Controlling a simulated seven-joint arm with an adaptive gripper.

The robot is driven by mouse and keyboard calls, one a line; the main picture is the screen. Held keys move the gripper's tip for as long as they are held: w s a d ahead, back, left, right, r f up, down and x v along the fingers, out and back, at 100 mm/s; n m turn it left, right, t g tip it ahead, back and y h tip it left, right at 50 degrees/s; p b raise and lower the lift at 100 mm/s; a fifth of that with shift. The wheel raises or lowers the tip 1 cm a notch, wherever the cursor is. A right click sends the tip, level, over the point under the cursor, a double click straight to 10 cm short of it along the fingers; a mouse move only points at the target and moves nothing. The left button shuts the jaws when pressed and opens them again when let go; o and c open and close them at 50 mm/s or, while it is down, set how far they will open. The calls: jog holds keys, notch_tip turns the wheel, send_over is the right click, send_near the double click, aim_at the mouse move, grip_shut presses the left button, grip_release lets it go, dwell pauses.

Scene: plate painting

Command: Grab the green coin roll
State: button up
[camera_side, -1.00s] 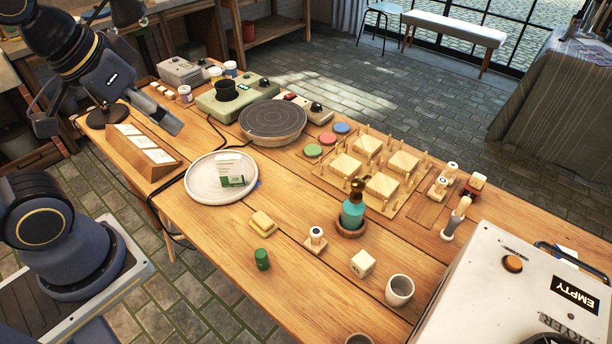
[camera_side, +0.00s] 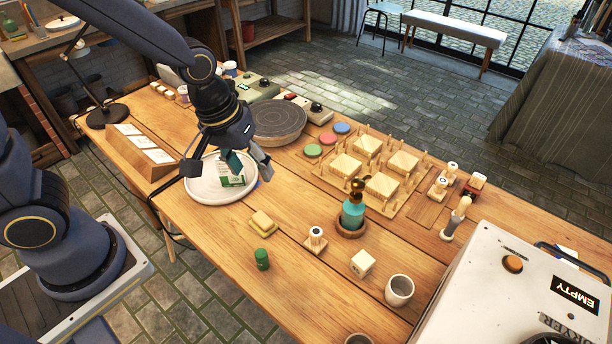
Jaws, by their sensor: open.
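The green coin roll (camera_side: 262,259) is a small dark green cylinder standing upright on the wooden table, near its front edge. My gripper (camera_side: 248,168) is open and hangs over the white plate, up and to the left of the roll and well apart from it. The white plate (camera_side: 203,193) has a white and green card (camera_side: 231,178) standing on it, partly hidden behind my gripper's finger.
A yellow sponge-like block (camera_side: 263,222) lies just behind the roll. A stamp (camera_side: 316,239), a white cube (camera_side: 362,263), a cup (camera_side: 399,290) and a teal bottle (camera_side: 353,213) stand to its right. The table (camera_side: 215,232) left of the roll is bare.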

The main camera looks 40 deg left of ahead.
aim_at(261, 253)
jog(key=s+d+f+g, duration=0.1)
jog(key=f, duration=0.5)
jog(key=s+d+f+m, duration=0.1)
jog(key=f, duration=0.5)
jog(key=s+d+f+g+y, duration=0.1)
jog(key=f, duration=0.5)
jog(key=shift+s+f+g, duration=0.2)
jog(key=shift+s+g, duration=0.1)
jog(key=shift+d+f, duration=0.1)
jog(key=shift+f, duration=3.05)
grip_shut()
